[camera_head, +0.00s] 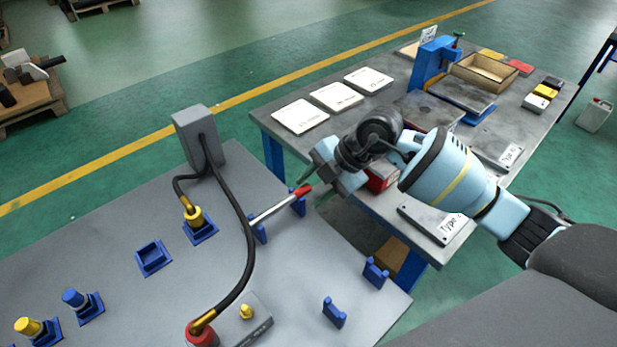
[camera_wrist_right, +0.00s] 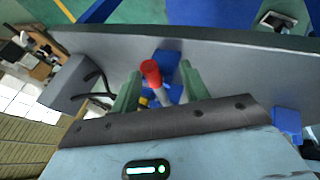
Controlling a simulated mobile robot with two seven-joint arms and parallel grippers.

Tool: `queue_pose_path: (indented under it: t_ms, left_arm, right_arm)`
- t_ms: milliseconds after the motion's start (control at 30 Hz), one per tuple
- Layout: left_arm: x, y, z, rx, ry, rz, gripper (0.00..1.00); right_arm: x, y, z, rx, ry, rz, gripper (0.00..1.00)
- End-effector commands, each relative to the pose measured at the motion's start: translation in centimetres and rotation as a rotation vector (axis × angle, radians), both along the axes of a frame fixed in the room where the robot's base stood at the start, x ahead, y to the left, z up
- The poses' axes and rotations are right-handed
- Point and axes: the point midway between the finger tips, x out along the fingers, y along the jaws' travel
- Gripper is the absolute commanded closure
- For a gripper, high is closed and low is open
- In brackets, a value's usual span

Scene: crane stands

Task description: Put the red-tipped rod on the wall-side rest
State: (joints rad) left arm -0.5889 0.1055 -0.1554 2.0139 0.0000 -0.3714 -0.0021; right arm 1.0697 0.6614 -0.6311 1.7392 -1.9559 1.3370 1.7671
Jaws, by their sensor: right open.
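The red-tipped rod (camera_head: 275,209) lies across a pair of blue rests (camera_head: 259,233) on the grey table, its red end toward the table's far edge. My right gripper (camera_head: 312,188) is open at the red end. In the right wrist view the red tip (camera_wrist_right: 151,72) shows between the two green fingers (camera_wrist_right: 160,76), with a gap on each side. A second pair of blue rests, one piece at the table's front (camera_head: 334,313) and one near its right corner (camera_head: 375,273), stands empty. My left gripper is not in view.
A grey box (camera_head: 199,138) sends black cables to a yellow plug (camera_head: 194,216) and a red-based connector (camera_head: 202,335). An empty blue square holder (camera_head: 153,257) and blue-based pegs stand left. A workbench (camera_head: 385,205) with a red item (camera_head: 380,180) lies beyond a gap.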

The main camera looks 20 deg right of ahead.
Motion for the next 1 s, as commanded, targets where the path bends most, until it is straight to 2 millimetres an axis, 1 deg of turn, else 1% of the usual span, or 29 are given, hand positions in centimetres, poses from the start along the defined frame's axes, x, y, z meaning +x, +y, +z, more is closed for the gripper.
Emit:
queue_pose_path:
  t_ms: [33,100,467,533,1000]
  left_arm:
    - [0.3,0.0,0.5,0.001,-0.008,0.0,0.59]
    - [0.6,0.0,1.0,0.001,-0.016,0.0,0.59]
    - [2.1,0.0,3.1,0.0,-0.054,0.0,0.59]
    - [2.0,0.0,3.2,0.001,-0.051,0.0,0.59]
    - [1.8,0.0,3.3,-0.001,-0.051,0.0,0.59]
  right_arm:
    - [0.0,-0.2,0.8,0.002,-0.008,-0.002,0.56]
    - [-0.1,-0.4,1.4,0.005,-0.012,-0.001,0.56]
    - [-0.6,-1.4,3.6,0.012,-0.02,0.0,0.56]
    - [-0.7,-1.6,3.9,0.013,-0.021,0.0,0.56]
    - [-0.8,-1.6,4.0,0.016,-0.019,0.0,0.56]
